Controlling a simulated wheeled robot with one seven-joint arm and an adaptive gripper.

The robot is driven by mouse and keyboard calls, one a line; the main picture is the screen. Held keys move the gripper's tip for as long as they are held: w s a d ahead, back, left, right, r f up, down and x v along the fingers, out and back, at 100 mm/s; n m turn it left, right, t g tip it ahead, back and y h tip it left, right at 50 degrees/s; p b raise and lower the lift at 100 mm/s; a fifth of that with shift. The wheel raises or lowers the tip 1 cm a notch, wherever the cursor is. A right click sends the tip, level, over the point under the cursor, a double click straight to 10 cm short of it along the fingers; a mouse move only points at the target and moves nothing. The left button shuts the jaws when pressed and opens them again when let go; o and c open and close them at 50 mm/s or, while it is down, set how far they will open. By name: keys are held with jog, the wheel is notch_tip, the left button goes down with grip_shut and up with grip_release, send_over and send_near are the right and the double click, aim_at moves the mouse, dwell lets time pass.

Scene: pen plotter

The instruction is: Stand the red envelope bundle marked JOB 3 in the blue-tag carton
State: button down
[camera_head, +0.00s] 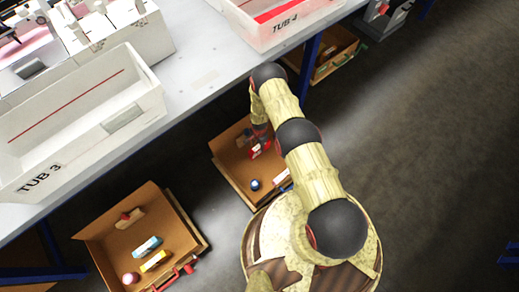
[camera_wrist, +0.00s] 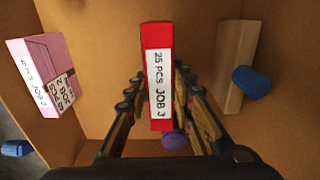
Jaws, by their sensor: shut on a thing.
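The red envelope bundle (camera_wrist: 156,45) fills the middle of the wrist view, its white label reading "25 PCS JOB 3". My gripper (camera_wrist: 170,110) is shut on it, with a finger on each side. In the head view the red bundle (camera_head: 254,153) shows small, at or inside the middle cardboard carton (camera_head: 228,178) on the floor, beside my gripper (camera_head: 262,135). Brown carton walls surround it in the wrist view. I cannot tell whether its lower end touches the carton floor. A small blue piece (camera_wrist: 15,148) shows at the lower left; whether it is the carton's tag is unclear.
A pink bundle (camera_wrist: 42,75) is left of the red one; a wooden block (camera_wrist: 236,65) with a blue cylinder (camera_wrist: 252,82) is right. A purple round thing (camera_wrist: 175,139) is partly hidden. Another carton (camera_head: 110,226) is lower left. The table (camera_head: 190,85) overhangs.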

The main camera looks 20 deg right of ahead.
jog(key=shift+w+d+f, duration=0.1)
jog(key=shift+w+f, duration=0.2)
jog(key=shift+f, duration=0.05)
notch_tip(320, 180, down, 3)
jog(key=shift+w+f+b, duration=0.1)
jog(key=shift+f+b, duration=0.05)
jog(key=shift+b, duration=0.75)
jog(key=c, duration=1.5)
grip_release()
jog(key=shift+c, duration=0.2)
notch_tip(320, 180, up, 12)
jog(key=p, duration=0.4)
jog(key=shift+p, duration=0.4)
